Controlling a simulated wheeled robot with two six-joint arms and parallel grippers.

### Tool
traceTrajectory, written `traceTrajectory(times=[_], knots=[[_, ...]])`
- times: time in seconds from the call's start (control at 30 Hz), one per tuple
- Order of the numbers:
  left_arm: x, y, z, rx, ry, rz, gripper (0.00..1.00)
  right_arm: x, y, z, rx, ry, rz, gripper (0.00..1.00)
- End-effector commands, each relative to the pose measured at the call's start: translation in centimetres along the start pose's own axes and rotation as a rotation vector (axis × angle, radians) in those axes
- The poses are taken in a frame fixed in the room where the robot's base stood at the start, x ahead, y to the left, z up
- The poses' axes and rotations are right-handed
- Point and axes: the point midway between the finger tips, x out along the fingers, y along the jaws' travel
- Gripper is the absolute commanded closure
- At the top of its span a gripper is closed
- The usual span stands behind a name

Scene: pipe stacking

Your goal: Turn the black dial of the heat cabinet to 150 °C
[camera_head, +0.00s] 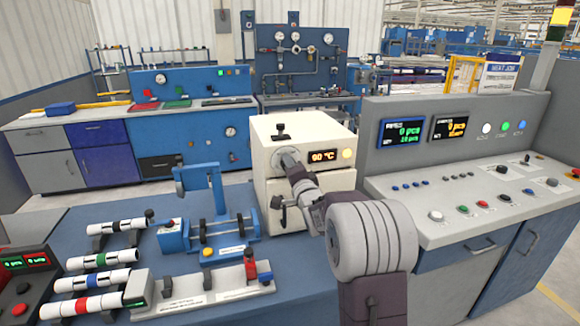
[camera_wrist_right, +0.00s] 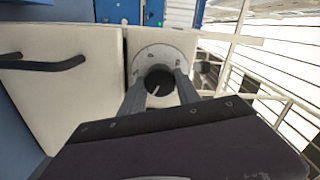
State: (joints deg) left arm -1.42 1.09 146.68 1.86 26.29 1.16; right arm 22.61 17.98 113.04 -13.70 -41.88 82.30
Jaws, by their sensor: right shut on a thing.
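The cream heat cabinet (camera_head: 268,133) stands on the blue bench in the head view. Its lit display (camera_head: 324,155) reads 90 °C. My right gripper (camera_head: 290,158) reaches the cabinet's front, left of the display, and covers the dial in the head view. In the right wrist view, the black dial (camera_wrist_right: 160,81) with a white pointer line sits in a round grey plate (camera_wrist_right: 170,55). There my right gripper (camera_wrist_right: 160,84) has its two fingers shut on either side of the dial. My left gripper is not in view.
A dark door handle (camera_head: 283,208) sticks out below the dial. A blue pipe fixture (camera_head: 212,225) stands left of the cabinet, with striped pipes (camera_head: 98,260) further left. A grey control console (camera_head: 470,195) with buttons stands close on the right.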

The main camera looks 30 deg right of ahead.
Motion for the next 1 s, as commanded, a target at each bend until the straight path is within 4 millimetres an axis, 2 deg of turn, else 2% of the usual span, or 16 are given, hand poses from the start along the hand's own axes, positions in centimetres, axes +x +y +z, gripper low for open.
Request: traceTrajectory(times=[0.7,0.73,0.8,1.0], knots=[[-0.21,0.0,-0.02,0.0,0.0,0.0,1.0,-0.02,0.28,0.12,0.07,-0.002,0.007,1.0],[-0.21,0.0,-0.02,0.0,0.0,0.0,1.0,-0.02,0.28,0.12,0.07,-0.002,0.007,0.56],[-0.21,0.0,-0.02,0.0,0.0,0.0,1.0,-0.02,0.24,0.1,0.069,-0.002,0.006,0.4],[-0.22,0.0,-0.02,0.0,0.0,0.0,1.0,-0.01,0.12,0.05,0.068,-0.001,0.003,0.4]])
